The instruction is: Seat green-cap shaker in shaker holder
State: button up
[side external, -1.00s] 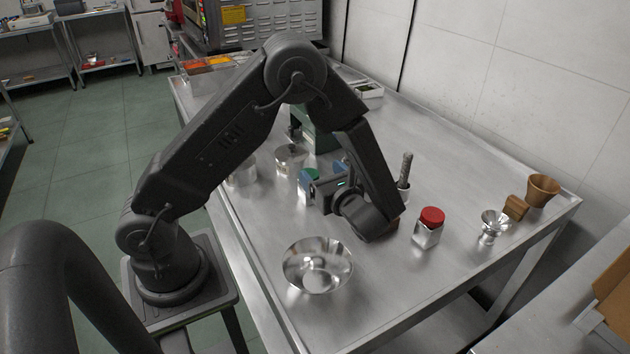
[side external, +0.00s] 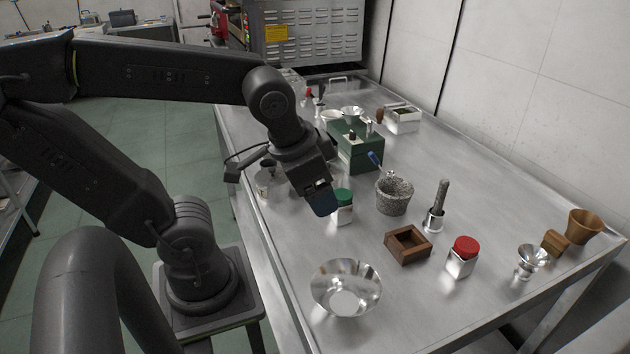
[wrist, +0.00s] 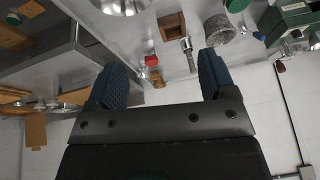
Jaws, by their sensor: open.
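The green-cap shaker (side external: 343,212) stands upright on the steel table; its green cap (wrist: 237,5) shows at the top edge of the wrist view. The square wooden shaker holder (side external: 408,246) lies on the table to its right, nearer the camera, and its recess looks empty. The holder also shows in the wrist view (wrist: 172,26). My gripper (side external: 322,203), with blue fingers, is just left of the shaker in the side view. In the wrist view the fingers (wrist: 160,65) are spread with nothing between them, and the shaker is outside them.
A stone mortar (side external: 394,197) and a pestle in a metal stand (side external: 434,219) stand behind the holder. A red-cap shaker (side external: 463,257) is right of it. A metal bowl (side external: 346,288) sits in front. A green box (side external: 355,146) is farther back.

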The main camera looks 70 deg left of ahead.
jog(key=shift+s+d+r+n+t, duration=0.2)
jog(key=shift+d+r+n+t, duration=0.1)
jog(key=shift+r+n+t, duration=0.15)
jog(key=shift+o, duration=0.9)
jog(key=shift+d+r+h, duration=0.15)
jog(key=shift+r+h, duration=0.05)
jog(key=shift+h, duration=0.1)
